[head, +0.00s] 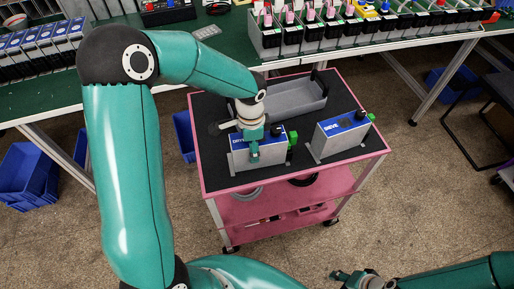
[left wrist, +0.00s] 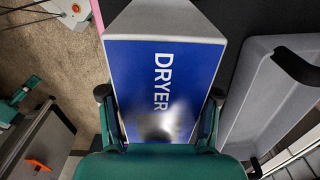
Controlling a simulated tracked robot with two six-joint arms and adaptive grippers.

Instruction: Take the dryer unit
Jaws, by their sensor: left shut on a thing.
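The dryer unit (head: 262,150), a grey box with a blue front panel, stands on the black top of a pink cart. My left gripper (head: 254,150) reaches down onto it from above. In the left wrist view the dryer unit (left wrist: 165,75) shows its white DRYER lettering, and the fingers of my left gripper (left wrist: 160,95) close on its two sides. Part of the unit is hidden by the gripper. My right gripper (head: 342,277) is low at the bottom right, away from the cart; its finger opening is too small to judge.
A similar blue-panelled unit (head: 341,136) stands to the right on the cart (head: 204,160). A grey tray (head: 296,98) lies behind. A green workbench (head: 222,48) with a row of devices runs behind the cart. Blue bins (head: 28,172) stand on the floor at left.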

